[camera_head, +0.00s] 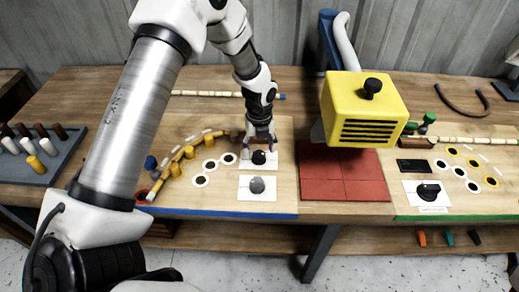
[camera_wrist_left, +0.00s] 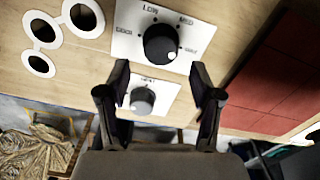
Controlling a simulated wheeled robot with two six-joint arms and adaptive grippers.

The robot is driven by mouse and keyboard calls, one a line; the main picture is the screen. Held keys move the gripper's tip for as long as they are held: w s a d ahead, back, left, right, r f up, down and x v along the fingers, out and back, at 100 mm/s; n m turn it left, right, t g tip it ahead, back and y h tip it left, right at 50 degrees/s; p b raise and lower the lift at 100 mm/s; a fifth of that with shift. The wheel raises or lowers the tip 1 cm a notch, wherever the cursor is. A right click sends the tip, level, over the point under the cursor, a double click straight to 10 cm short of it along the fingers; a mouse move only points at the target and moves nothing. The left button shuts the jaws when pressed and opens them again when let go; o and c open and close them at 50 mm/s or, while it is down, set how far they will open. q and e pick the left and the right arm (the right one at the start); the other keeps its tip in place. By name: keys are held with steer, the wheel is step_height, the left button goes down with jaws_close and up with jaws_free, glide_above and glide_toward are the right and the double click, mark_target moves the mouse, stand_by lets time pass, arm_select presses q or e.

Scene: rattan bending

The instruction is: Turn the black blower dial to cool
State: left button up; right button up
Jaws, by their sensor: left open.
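The black blower dial (camera_head: 258,157) sits on a white card on the left work board. In the left wrist view the dial (camera_wrist_left: 160,43) stands among small labels, with LOW and MED legible above it; the word at its left looks like COOL. A white mark shows on the dial's lower right edge. My left gripper (camera_head: 260,140) is open and points down just above the dial. In the left wrist view its fingers (camera_wrist_left: 160,73) are spread and empty, with the dial beyond and between them. I cannot tell whether they touch it. My right gripper is not in view.
A grey dial (camera_head: 256,186) on its own card is just in front of the black one. A yellow blower box (camera_head: 364,110) stands over a red mat (camera_head: 343,180) at right. A curved row of wooden pegs (camera_head: 180,160) lies left. Another black dial (camera_head: 428,190) sits far right.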

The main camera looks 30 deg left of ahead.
mark_target(259, 155)
arm_select(q)
steer(key=f, duration=0.3)
steer(key=w+f, duration=0.1)
steer(key=shift+a+f, duration=0.15)
steer(key=shift+a, duration=0.15)
steer(key=shift+s, duration=0.15)
steer(key=shift+s+d+r, duration=0.15)
steer(key=shift+r, duration=0.1)
steer(key=shift+c, duration=1.3)
steer(key=c, duration=0.9)
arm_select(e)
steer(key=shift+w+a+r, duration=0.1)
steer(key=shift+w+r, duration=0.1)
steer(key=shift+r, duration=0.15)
